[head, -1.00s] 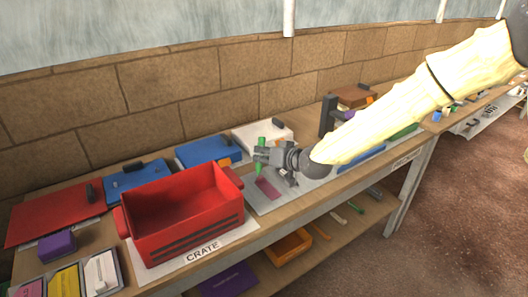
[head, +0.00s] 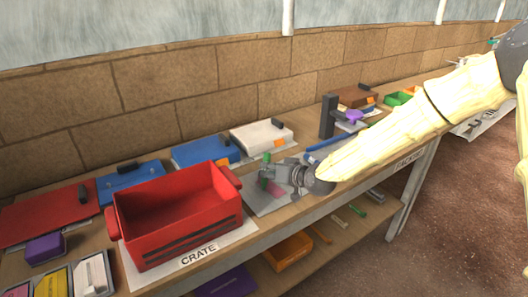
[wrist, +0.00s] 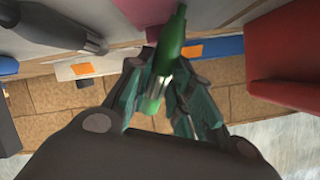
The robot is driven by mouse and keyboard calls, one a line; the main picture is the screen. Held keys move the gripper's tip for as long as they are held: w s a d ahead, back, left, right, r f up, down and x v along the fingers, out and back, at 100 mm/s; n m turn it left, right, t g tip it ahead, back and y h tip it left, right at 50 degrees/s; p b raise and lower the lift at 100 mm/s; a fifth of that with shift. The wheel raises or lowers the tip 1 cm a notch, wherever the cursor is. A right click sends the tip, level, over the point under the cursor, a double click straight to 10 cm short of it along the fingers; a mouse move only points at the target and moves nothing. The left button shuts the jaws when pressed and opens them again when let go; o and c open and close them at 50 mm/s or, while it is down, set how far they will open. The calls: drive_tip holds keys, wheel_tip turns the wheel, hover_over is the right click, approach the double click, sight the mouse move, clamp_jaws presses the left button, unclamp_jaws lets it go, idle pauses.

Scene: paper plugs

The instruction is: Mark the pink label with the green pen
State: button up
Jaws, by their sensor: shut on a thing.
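My gripper (head: 273,178) is shut on the green pen (wrist: 170,50), low over the grey mat (head: 262,204) right of the red crate. The pen also shows in the head view (head: 265,183), roughly upright. The pink label (head: 275,189) lies on the mat, partly hidden by the gripper and pen. In the wrist view the pink label (wrist: 146,12) is at the top edge, and the pen's tip end is beside or over its right side. I cannot tell whether the tip touches it, and no mark is visible.
The red crate (head: 180,236) stands close left of the gripper. White (head: 262,136) and blue (head: 205,152) boxes lie behind. A dark upright post (head: 328,117) stands to the right, behind my arm. A lower shelf holds an orange tray (head: 288,249).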

drive_tip(key=shift+w+d, duration=0.4)
drive_tip(key=shift+d, duration=0.3)
drive_tip(key=shift+a+r, duration=0.1)
drive_tip(key=shift+a, duration=0.2)
drive_tip(key=s+a, duration=0.2)
drive_tip(key=shift+a, duration=0.3)
drive_tip(key=shift+s+r, duration=0.1)
drive_tip(key=shift+r, duration=0.15)
wheel_tip(320, 180, up, 8)
drive_tip(key=p, duration=0.4)
drive_tip(key=shift+f, duration=0.2)
drive_tip(key=w+d+r+m+t+p, duration=0.1)
drive_tip(key=d+r+m+t+p, duration=0.1)
drive_tip(key=d+r+p, duration=0.35)
wheel_tip(320, 180, down, 6)
drive_tip(key=b, duration=0.1)
drive_tip(key=shift+d+f, duration=0.2)
drive_tip(key=shift+d, duration=0.1)
